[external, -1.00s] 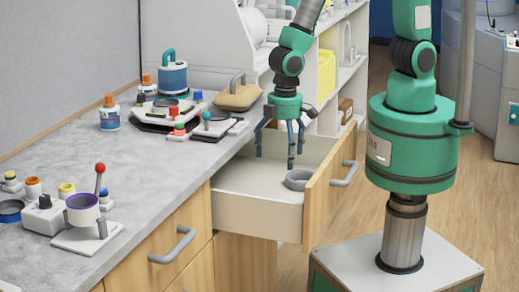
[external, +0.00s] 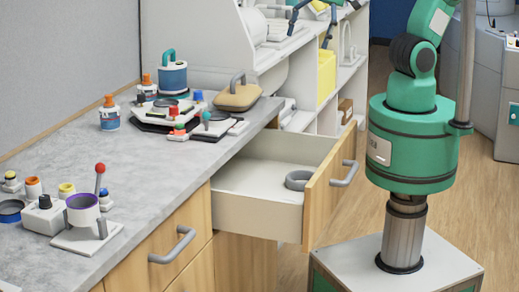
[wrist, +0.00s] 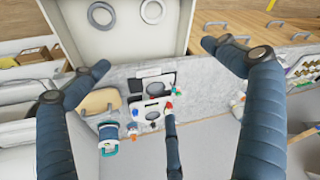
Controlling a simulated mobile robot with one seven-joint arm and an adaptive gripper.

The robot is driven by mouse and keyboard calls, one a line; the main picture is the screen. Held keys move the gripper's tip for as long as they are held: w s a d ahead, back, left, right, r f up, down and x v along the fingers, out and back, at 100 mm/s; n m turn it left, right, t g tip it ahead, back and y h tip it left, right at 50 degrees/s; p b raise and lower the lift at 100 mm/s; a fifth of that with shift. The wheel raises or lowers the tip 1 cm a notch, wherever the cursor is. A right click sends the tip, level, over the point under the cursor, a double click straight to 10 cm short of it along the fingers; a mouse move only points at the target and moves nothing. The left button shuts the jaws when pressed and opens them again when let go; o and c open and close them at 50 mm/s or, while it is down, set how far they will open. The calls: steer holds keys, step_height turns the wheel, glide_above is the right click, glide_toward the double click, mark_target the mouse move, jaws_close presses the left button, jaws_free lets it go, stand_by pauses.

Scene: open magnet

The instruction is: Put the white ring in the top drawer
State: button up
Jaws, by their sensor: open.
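The top drawer (external: 258,215) is pulled open under the counter. A grey ring (external: 298,180) lies flat in it near the drawer front. In the wrist view the open drawer (wrist: 120,43) is at the top, with the grey ring (wrist: 101,15) and a white ring (wrist: 152,11) lying side by side on its floor. I cannot make out the white ring in the external view. My gripper (external: 308,20) is raised high above the drawer, partly cut off by the top edge. Its three spread fingers (wrist: 160,76) are open with nothing between them.
The grey counter (external: 105,165) holds bottles, a blue canister (external: 173,78), a tan bag-like item (external: 237,96) and small devices. White shelves (external: 345,60) stand behind the drawer.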

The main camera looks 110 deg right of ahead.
steer(key=s+d+r+t, duration=0.1)
steer(key=s+r, duration=0.5)
steer(key=s, duration=0.3)
steer(key=shift+r+n, duration=0.15)
steer(key=shift+n, duration=0.15)
step_height(320, 180, down, 8)
steer(key=b, duration=0.7)
steer(key=shift+r+b, duration=0.25)
steer(key=shift+b, duration=0.05)
